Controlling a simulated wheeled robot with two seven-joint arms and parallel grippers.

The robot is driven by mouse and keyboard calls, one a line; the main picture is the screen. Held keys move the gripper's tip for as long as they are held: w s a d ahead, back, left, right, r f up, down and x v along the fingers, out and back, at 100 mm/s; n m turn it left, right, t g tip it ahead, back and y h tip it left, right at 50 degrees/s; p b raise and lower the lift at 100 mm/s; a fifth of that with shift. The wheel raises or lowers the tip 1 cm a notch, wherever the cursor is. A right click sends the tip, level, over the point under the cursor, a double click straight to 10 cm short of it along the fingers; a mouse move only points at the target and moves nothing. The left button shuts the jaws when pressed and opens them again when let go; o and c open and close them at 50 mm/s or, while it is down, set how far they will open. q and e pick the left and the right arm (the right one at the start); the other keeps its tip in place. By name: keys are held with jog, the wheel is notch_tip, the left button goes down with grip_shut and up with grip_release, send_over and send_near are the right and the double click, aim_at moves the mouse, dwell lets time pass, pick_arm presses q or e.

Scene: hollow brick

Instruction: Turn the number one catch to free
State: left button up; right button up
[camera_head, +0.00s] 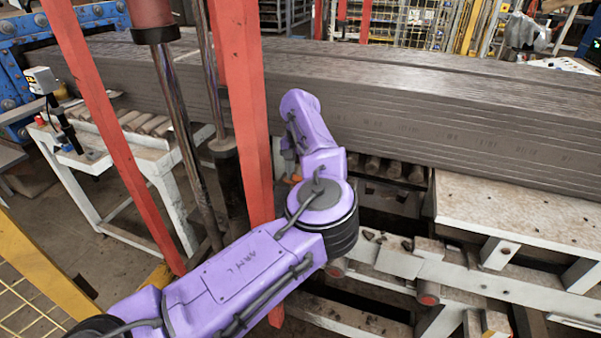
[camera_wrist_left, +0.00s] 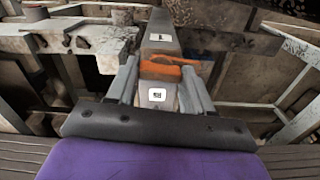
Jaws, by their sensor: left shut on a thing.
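The catch (camera_wrist_left: 168,70) is an orange lever on a grey metal bar (camera_wrist_left: 163,22) in the left wrist view. Its arm points to the right. A small white label (camera_wrist_left: 158,37) lies above it and another white label (camera_wrist_left: 157,95) below it; their marks are too small to read surely. My left gripper (camera_wrist_left: 160,76) is shut on the catch, with one finger at each side. In the head view my purple left arm hides most of this gripper (camera_head: 291,168), and only a speck of orange shows there. My right gripper is in neither view.
A long stack of grey-brown boards (camera_head: 440,100) runs across the back. A red post (camera_head: 243,110) stands close left of my arm. A white frame (camera_head: 530,220) with rollers lies at right, and a white bench (camera_head: 150,165) at left.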

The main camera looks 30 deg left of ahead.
pick_arm(q)
jog(key=shift+r+n, duration=0.1)
jog(key=shift+n, duration=0.5)
jog(key=o, duration=1)
jog(key=shift+o, duration=0.2)
notch_tip(320, 180, up, 10)
jog(key=b, duration=0.1)
jog(key=shift+r+b, duration=0.25)
jog(key=shift+b, duration=0.15)
